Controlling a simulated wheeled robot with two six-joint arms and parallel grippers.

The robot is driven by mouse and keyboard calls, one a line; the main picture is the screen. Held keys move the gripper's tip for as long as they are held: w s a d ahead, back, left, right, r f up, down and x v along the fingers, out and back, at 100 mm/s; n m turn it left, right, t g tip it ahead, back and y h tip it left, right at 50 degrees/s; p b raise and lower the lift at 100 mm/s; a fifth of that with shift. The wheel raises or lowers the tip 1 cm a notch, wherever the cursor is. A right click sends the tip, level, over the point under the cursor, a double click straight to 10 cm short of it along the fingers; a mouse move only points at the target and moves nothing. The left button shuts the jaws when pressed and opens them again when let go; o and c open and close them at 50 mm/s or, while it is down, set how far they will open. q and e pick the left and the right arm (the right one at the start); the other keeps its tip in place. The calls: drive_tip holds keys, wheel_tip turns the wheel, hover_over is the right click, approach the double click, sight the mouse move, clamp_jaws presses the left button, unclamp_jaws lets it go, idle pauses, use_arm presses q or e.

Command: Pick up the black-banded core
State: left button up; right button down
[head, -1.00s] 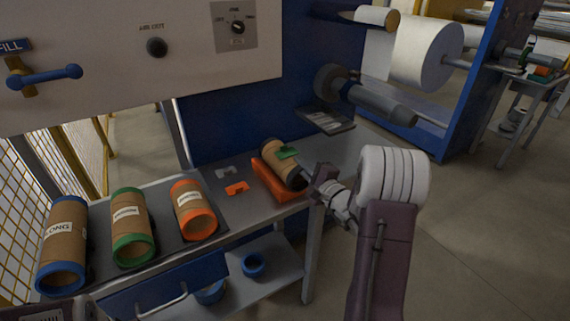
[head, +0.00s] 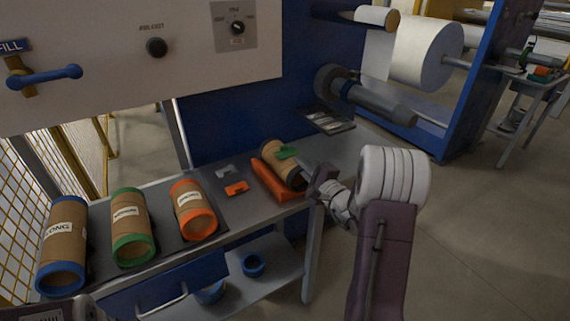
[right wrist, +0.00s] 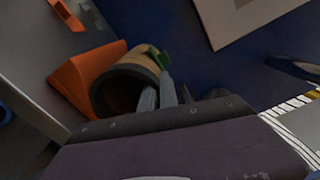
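The black-banded core (head: 284,160) is a brown cardboard tube with a dark band at its near end. It lies tilted on an orange wedge-like cradle (head: 268,181), with a green piece (head: 287,152) at its upper side. In the right wrist view, the core's open dark-rimmed end (right wrist: 122,92) faces me. My right gripper (right wrist: 158,94) is at this rim, one finger at the bore and the other just outside, with the tube wall seemingly between them. Whether they press on it is unclear. Only part of my left arm shows at the bottom left; its gripper is not in view.
Blue-, green- and orange-banded cores (head: 62,240) (head: 131,226) (head: 193,208) lie on a dark mat at the left. Small grey and orange clips (head: 236,188) lie beside the cradle. A blue panel (head: 240,115) stands behind, with a grey roller (head: 375,100) above right.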

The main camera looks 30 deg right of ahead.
drive_tip(key=shift+r, duration=0.1)
drive_tip(key=shift+r, duration=0.6)
drive_tip(key=r, duration=0.2)
drive_tip(key=r+p, duration=0.1)
drive_tip(key=shift+s+d+r, duration=0.15)
drive_tip(key=shift+d, duration=0.15)
drive_tip(key=s+d+r+p, duration=0.2)
drive_tip(key=s+d+r, duration=0.3)
drive_tip(key=d, duration=0.4)
drive_tip(key=shift+d+r, duration=0.3)
drive_tip(key=shift+r, duration=0.45)
